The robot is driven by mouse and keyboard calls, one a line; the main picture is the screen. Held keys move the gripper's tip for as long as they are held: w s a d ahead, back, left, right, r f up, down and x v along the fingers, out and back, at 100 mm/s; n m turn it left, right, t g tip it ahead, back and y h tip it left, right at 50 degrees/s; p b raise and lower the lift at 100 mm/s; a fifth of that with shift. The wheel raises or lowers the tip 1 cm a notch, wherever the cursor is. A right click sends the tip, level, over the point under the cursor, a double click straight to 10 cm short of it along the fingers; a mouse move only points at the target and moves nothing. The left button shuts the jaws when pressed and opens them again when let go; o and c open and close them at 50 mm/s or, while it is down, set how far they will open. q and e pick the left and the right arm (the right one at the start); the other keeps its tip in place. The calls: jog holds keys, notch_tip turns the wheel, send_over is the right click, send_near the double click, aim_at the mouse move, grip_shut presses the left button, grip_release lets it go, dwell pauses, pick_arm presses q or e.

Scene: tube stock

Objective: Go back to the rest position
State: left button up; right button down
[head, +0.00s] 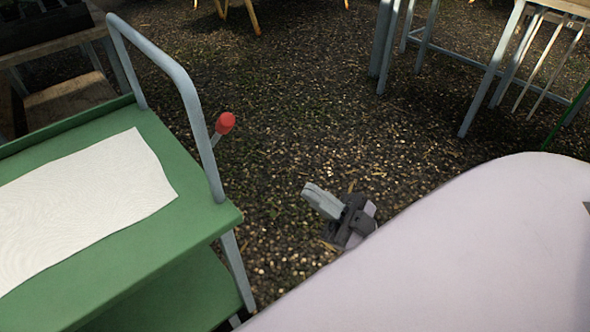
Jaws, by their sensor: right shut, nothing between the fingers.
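My right gripper (324,203) shows just beyond the edge of my pale body, low in the middle of the head view. It is shut and empty, with its fingers pointing up and to the left. It is over the dark ground, to the right of the green cart and apart from it. Its arm is mostly hidden behind my body. My left gripper is not in view.
A green cart (185,227) with a grey tube handle (180,75) stands at the left. A white sheet (85,205) lies on its top. A red knob (225,122) is by the handle. Table legs (490,75) stand at the upper right. The ground between is clear.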

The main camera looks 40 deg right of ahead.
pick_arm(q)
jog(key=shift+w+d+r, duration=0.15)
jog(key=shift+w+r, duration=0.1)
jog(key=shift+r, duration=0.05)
pick_arm(e)
jog(key=shift+s+d+f, duration=0.35)
jog(key=shift+s, duration=0.1)
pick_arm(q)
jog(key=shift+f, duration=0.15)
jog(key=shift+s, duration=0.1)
pick_arm(e)
jog(key=shift+w+a+h, duration=0.1)
jog(key=shift+h, duration=0.2)
